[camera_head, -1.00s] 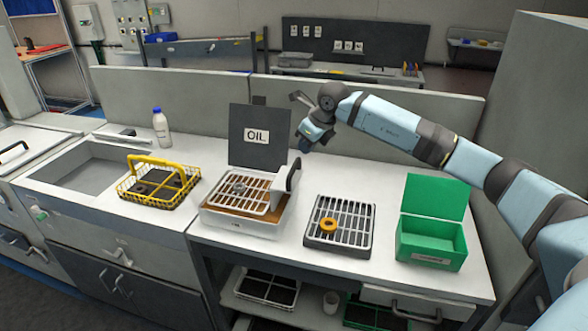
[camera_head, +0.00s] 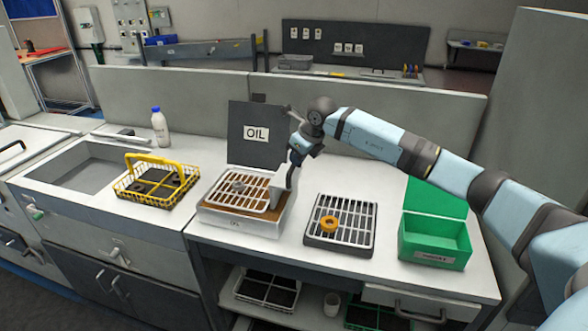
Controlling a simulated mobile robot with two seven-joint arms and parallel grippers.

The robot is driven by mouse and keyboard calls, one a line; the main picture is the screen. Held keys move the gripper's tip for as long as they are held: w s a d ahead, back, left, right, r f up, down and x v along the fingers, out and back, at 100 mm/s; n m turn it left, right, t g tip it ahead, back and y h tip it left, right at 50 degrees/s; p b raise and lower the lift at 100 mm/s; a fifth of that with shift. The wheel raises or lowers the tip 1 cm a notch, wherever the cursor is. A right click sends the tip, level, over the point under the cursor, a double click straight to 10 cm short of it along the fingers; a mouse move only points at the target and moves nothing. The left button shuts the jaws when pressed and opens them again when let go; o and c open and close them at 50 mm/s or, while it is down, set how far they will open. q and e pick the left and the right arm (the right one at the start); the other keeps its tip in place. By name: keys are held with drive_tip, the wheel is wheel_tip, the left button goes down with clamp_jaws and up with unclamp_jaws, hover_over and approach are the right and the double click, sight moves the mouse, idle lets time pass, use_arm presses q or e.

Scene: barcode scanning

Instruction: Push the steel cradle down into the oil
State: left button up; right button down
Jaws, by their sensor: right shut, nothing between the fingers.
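The steel cradle (camera_head: 237,191) is a pale slotted grid with an upright handle plate (camera_head: 281,189) at its right end. It sits over the brown oil in the white bath (camera_head: 241,219), with a grey ring-like part on it. A dark lid marked OIL (camera_head: 255,135) stands up behind the bath. My right gripper (camera_head: 292,163) is shut and empty, pointing down at the top of the handle plate. It seems to meet the plate, but I cannot tell whether they touch. My left gripper is not in view.
A yellow wire basket (camera_head: 155,182) with dark parts stands left of the bath, by a sink (camera_head: 80,170). A drain rack (camera_head: 340,225) with an orange ring (camera_head: 329,224) and a green open box (camera_head: 434,238) stand to the right. A white bottle (camera_head: 160,128) stands behind.

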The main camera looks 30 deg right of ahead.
sight(296, 177)
drive_tip(key=shift+f, duration=0.3)
wheel_tip(296, 177, down, 6)
drive_tip(key=b, duration=0.3)
drive_tip(key=shift+r+b, duration=0.2)
drive_tip(key=shift+b, duration=0.2)
drive_tip(key=shift+r, duration=0.25)
drive_tip(key=s, duration=0.1)
drive_tip(key=s+d+r+p, duration=0.1)
drive_tip(key=shift+s, duration=0.3)
drive_tip(key=b+v, duration=0.1)
drive_tip(key=v, duration=1.3)
drive_tip(key=shift+f, duration=0.1)
